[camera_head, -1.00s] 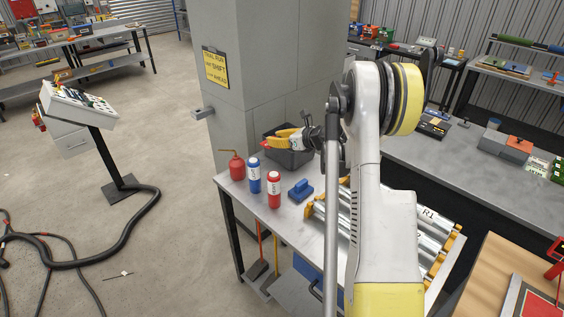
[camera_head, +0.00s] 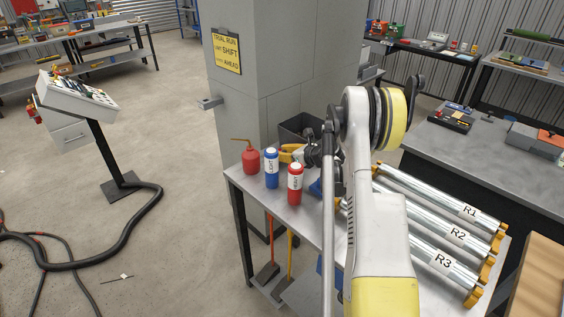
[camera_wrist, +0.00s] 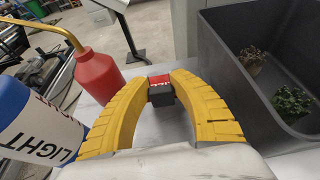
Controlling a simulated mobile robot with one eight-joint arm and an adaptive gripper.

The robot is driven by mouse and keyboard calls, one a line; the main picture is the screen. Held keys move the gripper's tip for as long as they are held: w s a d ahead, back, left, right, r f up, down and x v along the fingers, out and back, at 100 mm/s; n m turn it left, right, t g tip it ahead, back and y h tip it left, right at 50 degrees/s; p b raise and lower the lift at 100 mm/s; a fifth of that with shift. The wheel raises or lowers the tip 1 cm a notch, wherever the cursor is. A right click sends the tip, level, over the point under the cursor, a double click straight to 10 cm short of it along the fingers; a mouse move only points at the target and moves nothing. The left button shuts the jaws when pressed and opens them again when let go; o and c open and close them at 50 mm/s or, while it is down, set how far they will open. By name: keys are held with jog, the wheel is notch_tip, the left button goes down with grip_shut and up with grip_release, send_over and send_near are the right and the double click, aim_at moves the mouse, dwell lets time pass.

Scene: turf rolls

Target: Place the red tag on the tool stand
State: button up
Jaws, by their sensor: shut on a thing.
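My gripper (camera_wrist: 160,88) has yellow curved fingers, shut on a small red tag with a black block (camera_wrist: 161,93) in the wrist view. In the head view my gripper (camera_head: 288,152) is beside the dark bin, behind the bottles; the tag cannot be made out there. The stand at the left (camera_head: 78,104) looks like the tool stand: a tilted white top with small items on it, on a dark post. It is well away from my gripper, across open floor. Its post and base show at the top of the wrist view (camera_wrist: 121,32).
A red oil can (camera_head: 251,161), a blue bottle (camera_head: 272,168) and a red bottle (camera_head: 295,184) stand close to my gripper. The dark bin (camera_wrist: 235,75) is on its right. Metal rolls (camera_head: 440,205) lie on the bench. A thick black hose (camera_head: 140,222) lies on the floor.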

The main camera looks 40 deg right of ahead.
notch_tip(320, 180, down, 3)
jog(key=shift+f+b, duration=0.1)
jog(key=shift+b, duration=0.25)
jog(key=shift+r, duration=0.2)
jog(key=shift+f, duration=0.15)
jog(key=o, duration=0.5)
jog(key=shift+f, duration=0.1)
jog(key=o, duration=0.4)
jog(key=shift+o, duration=0.2)
